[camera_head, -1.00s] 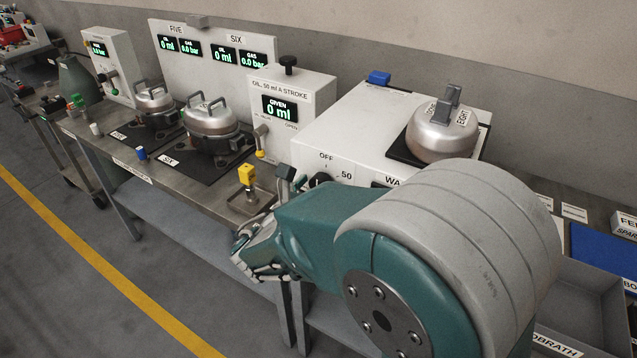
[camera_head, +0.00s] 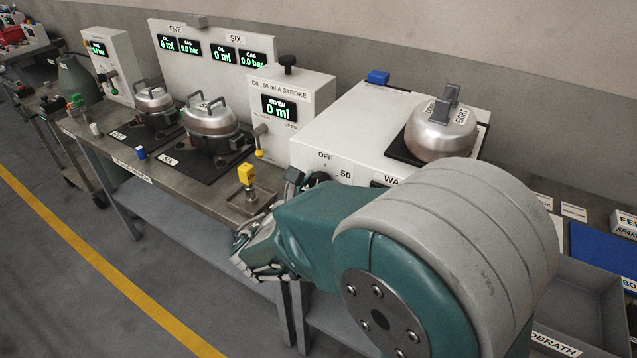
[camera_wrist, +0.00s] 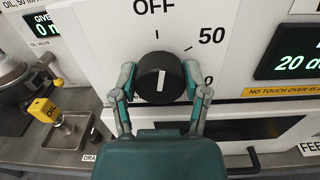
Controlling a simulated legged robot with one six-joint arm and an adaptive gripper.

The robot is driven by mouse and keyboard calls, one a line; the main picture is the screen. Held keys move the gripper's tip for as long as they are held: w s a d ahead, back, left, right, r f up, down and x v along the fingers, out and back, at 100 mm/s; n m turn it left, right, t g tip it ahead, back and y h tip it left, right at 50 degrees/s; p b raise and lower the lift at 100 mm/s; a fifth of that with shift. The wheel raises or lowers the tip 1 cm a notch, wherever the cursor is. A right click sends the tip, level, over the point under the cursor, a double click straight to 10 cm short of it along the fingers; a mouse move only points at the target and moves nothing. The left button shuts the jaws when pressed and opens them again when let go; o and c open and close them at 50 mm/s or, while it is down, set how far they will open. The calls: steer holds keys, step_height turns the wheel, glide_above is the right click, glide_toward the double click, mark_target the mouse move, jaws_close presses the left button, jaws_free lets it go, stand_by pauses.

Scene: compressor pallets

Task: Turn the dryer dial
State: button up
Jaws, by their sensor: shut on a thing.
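The dryer dial is a round black knob (camera_wrist: 160,77) with a white pointer line, on the white front of the dryer (camera_head: 345,125). In the wrist view its pointer is near upright, towards the OFF mark (camera_wrist: 157,34). The number 50 (camera_wrist: 211,36) is printed to the upper right. My gripper (camera_wrist: 160,88) is shut on the dial, one finger on its left side and one on its right. In the head view my arm hides most of the dial, and the fingertips (camera_head: 294,180) show only in part.
A dark display reading 20 (camera_wrist: 298,64) and a yellow warning strip (camera_wrist: 282,91) are right of the dial. A yellow oil cap (camera_head: 246,174) stands on a tray left of the dryer. A silver vessel marked EIGHT (camera_head: 440,135) sits on top of the dryer.

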steer(key=m, duration=0.4)
steer(key=shift+m, duration=2.8)
steer(key=o, duration=1.1)
steer(key=shift+o, duration=0.2)
steer(key=v, duration=1.2)
steer(key=shift+f, duration=0.2)
